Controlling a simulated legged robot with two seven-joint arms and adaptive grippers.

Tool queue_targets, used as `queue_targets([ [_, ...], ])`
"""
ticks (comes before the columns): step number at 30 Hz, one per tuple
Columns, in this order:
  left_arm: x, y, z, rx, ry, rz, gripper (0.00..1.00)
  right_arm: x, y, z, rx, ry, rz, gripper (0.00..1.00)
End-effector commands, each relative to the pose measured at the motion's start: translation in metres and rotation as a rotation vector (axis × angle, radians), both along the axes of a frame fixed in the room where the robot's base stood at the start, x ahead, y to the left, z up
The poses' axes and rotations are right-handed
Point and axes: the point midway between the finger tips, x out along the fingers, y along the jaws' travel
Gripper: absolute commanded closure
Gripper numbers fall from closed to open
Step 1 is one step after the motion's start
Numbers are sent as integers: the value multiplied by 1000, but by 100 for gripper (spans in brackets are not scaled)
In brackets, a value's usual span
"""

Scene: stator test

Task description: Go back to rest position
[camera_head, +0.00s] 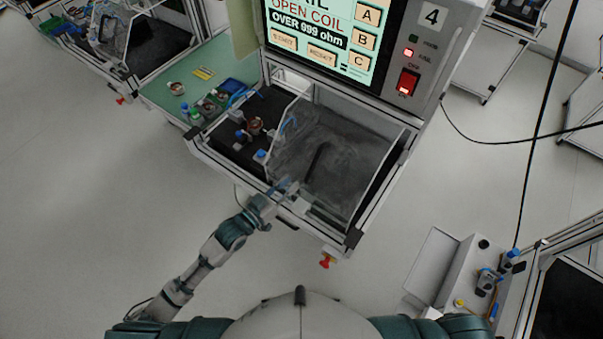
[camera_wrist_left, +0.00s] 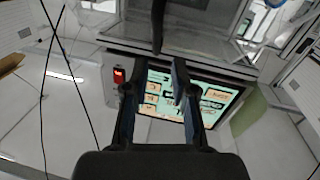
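My left gripper (camera_head: 285,188) is at the front edge of the test station (camera_head: 290,212), beside the clear cover over the station's tray. In the left wrist view its two dark fingers (camera_wrist_left: 155,82) stand apart with nothing between them, so it is open and empty. The station's screen (camera_head: 322,38) reads "OPEN COIL" and "OVER 999 ohm". The screen shows upside down behind the fingers in the wrist view (camera_wrist_left: 160,108). My right gripper is out of view; only part of my right shoulder shows at the bottom.
A copper-coloured stator (camera_head: 254,126) sits in the dark left part of the tray. A green side table (camera_head: 160,92) with small parts adjoins the station. A grey box with parts (camera_head: 466,275) stands lower right. A red knob (camera_head: 325,261) sticks out at the front. Open floor lies left.

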Motion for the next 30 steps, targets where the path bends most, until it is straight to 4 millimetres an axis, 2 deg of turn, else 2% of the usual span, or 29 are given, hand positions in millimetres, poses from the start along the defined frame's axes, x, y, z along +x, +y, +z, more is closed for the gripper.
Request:
queue_targets([
  [6,-11,9,1,-1,-2,-1,74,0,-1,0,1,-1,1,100],
  [23,-9,13,-3,2,3,6,74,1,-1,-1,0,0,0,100],
  [26,0,21,-27,26,31,40,74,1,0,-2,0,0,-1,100],
  [29,17,40,-80,83,92,114,74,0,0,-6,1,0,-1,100],
  [30,22,50,-109,112,128,150,74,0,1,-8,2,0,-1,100],
])
